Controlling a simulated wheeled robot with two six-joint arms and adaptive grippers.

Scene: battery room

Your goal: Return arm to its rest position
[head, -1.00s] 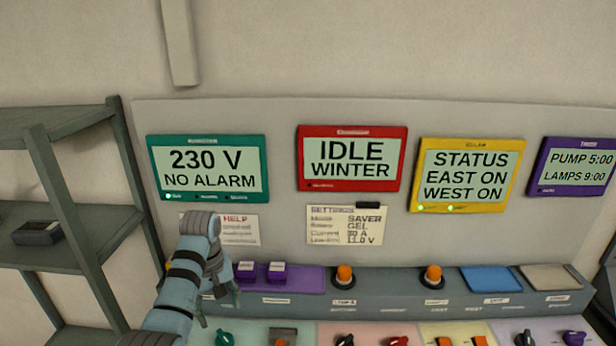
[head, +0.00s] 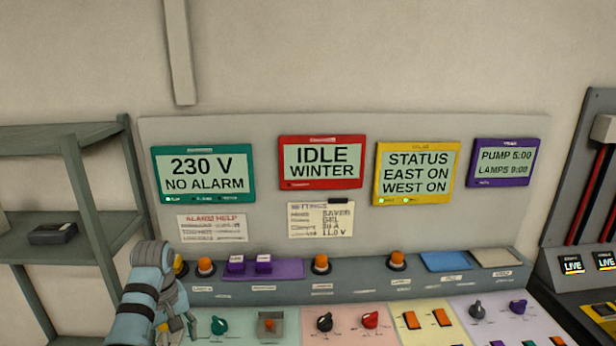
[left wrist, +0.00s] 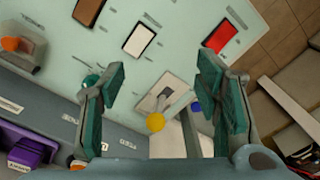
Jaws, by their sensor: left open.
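My left arm (head: 148,290) comes in at the lower left of the head view, over the left end of the console. My left gripper is mostly hidden behind its own wrist there. In the left wrist view my left gripper (left wrist: 163,75) is open and empty, with its two green-padded fingers wide apart. Below the fingers lies the pale green panel with a toggle switch plate (left wrist: 168,92) and a round yellow knob or cap (left wrist: 155,122) between them. No contact shows. My right gripper is in neither view.
The console carries a green knob (head: 218,325), purple blocks (head: 250,264), orange lamps (head: 321,263) and rocker switches (head: 427,319). A grey shelf (head: 85,190) stands left. A cabinet with red bars (head: 586,194) stands right. The air before the screens is clear.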

